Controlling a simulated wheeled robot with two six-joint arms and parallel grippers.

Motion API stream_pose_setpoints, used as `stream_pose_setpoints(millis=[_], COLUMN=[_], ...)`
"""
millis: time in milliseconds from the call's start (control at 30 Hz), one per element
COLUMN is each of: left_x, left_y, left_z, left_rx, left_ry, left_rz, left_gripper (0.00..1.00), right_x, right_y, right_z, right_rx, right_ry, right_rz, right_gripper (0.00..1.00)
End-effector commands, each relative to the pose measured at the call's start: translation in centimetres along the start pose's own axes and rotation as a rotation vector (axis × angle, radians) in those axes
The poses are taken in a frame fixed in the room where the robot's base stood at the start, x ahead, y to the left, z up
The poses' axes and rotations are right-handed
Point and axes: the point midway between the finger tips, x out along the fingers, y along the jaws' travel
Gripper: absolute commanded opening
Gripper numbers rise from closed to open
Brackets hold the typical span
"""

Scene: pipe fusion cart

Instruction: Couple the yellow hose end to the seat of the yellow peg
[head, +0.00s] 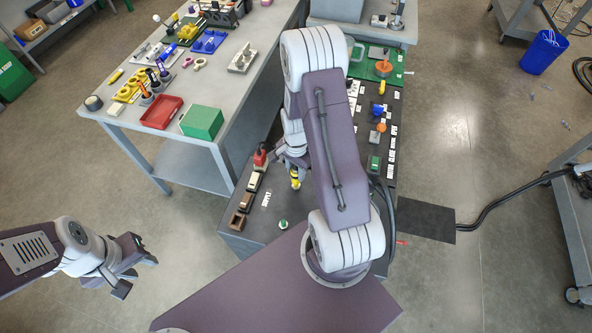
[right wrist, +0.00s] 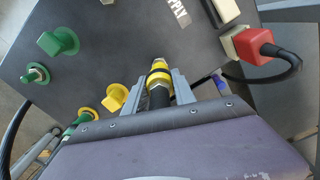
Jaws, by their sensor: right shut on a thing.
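My right gripper (right wrist: 160,84) is shut on the yellow hose end (right wrist: 158,74), which has a dark band and a black hose behind it. In the head view the yellow hose end (head: 295,180) shows at my right gripper (head: 294,167), over the dark cart top. In the right wrist view a yellow knob (right wrist: 115,97) stands on a yellow ring left of the gripper. A yellow-and-green fitting (right wrist: 84,115) lies further left, partly hidden. I cannot tell which part is the yellow peg's seat. My left gripper (head: 134,273) is open and empty, over the floor.
A green knob (right wrist: 58,41) and a green-ringed fitting (right wrist: 36,74) stand on the dark panel. A red plug (right wrist: 252,45) with a black cable is at the right. A grey bench (head: 196,155) holds a red tray (head: 162,112) and a green box (head: 202,122).

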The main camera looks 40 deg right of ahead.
Motion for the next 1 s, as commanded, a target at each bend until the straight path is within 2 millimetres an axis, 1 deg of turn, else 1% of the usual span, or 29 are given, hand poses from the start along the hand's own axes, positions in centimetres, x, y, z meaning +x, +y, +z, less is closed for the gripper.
stream_pose_setpoints(millis=[1000], left_x=[2.0], left_y=[0.0], left_z=[0.2], left_rx=[0.0], left_ry=[0.0], left_rz=[0.0], left_gripper=[0.36], right_x=[2.7], right_y=[0.0], right_z=[0.0], right_rx=[0.0], right_ry=[0.0], right_rz=[0.001], right_gripper=[0.0])
